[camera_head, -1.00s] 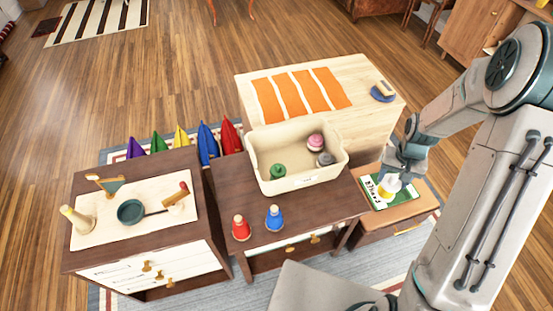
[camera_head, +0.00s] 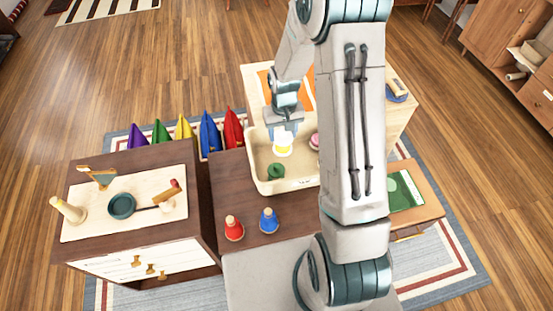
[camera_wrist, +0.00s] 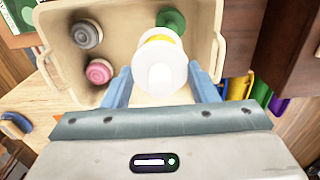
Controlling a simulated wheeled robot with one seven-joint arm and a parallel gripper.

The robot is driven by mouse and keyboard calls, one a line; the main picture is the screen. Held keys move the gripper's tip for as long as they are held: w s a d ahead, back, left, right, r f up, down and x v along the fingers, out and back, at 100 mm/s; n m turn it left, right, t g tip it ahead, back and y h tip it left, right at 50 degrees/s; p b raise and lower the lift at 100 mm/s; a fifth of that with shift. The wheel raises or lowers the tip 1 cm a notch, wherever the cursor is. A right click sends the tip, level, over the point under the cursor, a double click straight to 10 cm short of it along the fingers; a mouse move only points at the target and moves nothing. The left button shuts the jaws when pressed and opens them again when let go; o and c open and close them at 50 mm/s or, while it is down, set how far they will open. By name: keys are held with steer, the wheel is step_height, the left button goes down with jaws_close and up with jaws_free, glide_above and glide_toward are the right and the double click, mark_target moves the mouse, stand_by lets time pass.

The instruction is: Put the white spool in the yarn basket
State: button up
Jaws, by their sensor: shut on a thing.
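The white spool (camera_head: 283,148), with a yellow band, is held between the fingers of my gripper (camera_head: 282,133). In the wrist view the white spool (camera_wrist: 160,72) sits between the two blue fingers of my gripper (camera_wrist: 162,88), which is shut on it. The cream yarn basket (camera_head: 265,183) stands on the dark middle table. The spool is over the basket's opening; the head view does not show clearly how high. Inside the basket are a green spool (camera_head: 276,171) and a pink spool (camera_head: 314,140). The wrist view also shows a grey spool (camera_wrist: 87,34). My arm hides the basket's right side.
A dark cabinet (camera_head: 205,215) with a pan is at left. The small side table (camera_head: 425,205) at right holds a green booklet (camera_head: 403,190).

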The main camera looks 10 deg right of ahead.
steer(key=w+f+n+b, duration=0.4)
steer(key=w+f+b, duration=0.4)
steer(key=b, duration=0.8)
steer(key=shift+n, duration=0.3)
steer(key=f, duration=0.6)
steer(key=w+a+f, duration=0.1)
steer(key=f, duration=0.2)
steer(key=shift+f, duration=0.1)
steer(key=shift+f+b, duration=0.25)
steer(key=shift+b, duration=0.15)
steer(key=o, duration=1)
steer(key=shift+s+r, duration=0.1)
steer(key=shift+r, duration=0.1)
